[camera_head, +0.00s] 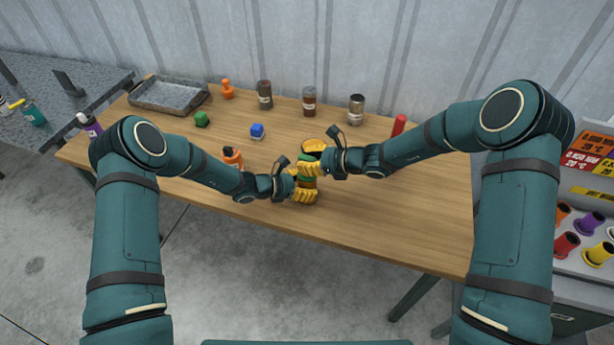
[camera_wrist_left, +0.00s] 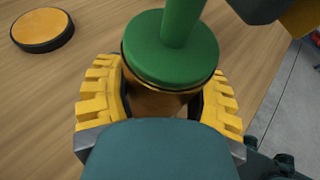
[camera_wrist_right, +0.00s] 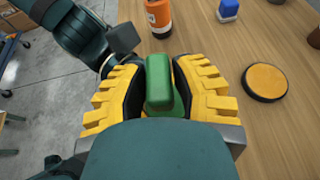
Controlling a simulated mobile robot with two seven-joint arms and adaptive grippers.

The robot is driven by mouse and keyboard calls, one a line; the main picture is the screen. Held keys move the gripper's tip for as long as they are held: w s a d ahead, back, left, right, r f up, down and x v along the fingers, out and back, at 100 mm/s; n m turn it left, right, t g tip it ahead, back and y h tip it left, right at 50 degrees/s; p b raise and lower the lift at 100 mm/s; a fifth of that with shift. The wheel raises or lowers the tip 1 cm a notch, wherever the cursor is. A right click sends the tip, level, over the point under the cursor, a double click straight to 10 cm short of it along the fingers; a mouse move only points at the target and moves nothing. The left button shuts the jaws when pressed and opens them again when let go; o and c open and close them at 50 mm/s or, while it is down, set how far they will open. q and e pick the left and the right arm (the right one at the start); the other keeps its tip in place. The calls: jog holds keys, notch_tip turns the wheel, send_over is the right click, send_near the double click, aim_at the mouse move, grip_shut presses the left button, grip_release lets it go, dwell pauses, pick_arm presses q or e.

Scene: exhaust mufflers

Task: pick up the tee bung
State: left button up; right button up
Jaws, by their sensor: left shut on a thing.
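The green tee bung (camera_head: 306,182) is between my two grippers near the table's front edge. In the left wrist view its round flange and stem (camera_wrist_left: 170,48) sit on top of a brownish cylinder (camera_wrist_left: 160,102). My left gripper (camera_wrist_left: 163,100) is shut on that cylinder, just below the flange. My right gripper (camera_wrist_right: 160,90) has its fingers on either side of the bung's green crossbar (camera_wrist_right: 159,82). Whether they press on it is not clear. In the head view the yellow fingers hide most of the bung and cylinder.
A round orange disc with a black rim (camera_head: 314,145) lies just behind the grippers. An orange bottle (camera_head: 232,157), blue block (camera_head: 257,131) and green block (camera_head: 202,119) stand to the left. Several canisters (camera_head: 309,102) line the back. The table's right front is clear.

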grip_shut()
notch_tip(320, 180, up, 10)
jog(key=shift+r, duration=0.1)
dwell(0.5)
pick_arm(q)
jog(key=o, duration=1.4)
jog(key=shift+c, duration=0.2)
